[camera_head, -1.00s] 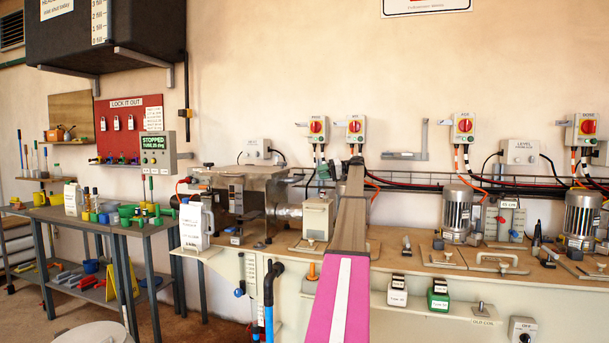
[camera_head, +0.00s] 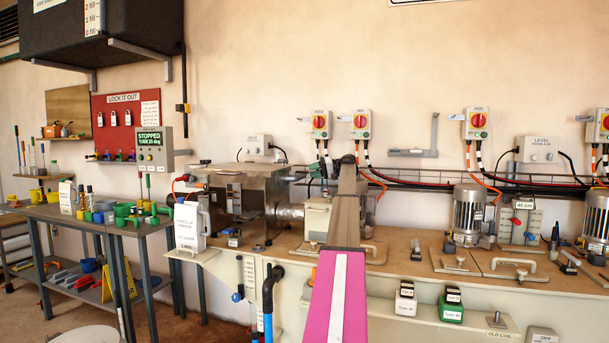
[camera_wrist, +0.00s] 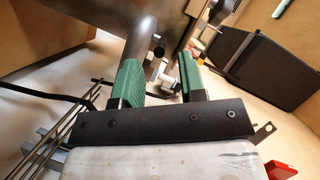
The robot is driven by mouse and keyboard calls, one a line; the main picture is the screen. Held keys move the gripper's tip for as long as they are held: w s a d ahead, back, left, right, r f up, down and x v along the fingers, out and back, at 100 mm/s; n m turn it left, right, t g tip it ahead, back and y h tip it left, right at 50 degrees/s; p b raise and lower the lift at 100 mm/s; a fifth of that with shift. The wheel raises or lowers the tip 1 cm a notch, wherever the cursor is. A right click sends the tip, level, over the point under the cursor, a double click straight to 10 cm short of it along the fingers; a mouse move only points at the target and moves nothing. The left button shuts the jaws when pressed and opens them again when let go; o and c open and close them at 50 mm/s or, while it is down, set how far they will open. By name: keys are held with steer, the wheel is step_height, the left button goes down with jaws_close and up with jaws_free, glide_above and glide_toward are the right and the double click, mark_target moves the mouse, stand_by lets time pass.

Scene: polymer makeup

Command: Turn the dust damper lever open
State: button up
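In the head view a silver duct (camera_head: 290,211) comes out of the right side of a metal box on the bench. My gripper (camera_head: 322,168) is small there, above and right of the duct, partly hidden by my arm. In the wrist view my gripper (camera_wrist: 158,85) has its green-padded fingers apart. The grey duct (camera_wrist: 143,38) runs behind the left finger. A small metal piece with a dark knob (camera_wrist: 157,45) shows between the fingers, and a yellow-orange tip (camera_wrist: 202,60) beside the right one. I cannot tell which is the damper lever, or whether anything touches the fingers.
The metal box (camera_head: 243,200) stands left of the duct. A wire cable tray (camera_head: 430,176) runs along the wall behind. Motors (camera_head: 468,212) stand on the right. A black box (camera_wrist: 245,65) shows at upper right in the wrist view.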

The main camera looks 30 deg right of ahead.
steer(key=shift+x, duration=2.4)
jaws_close()
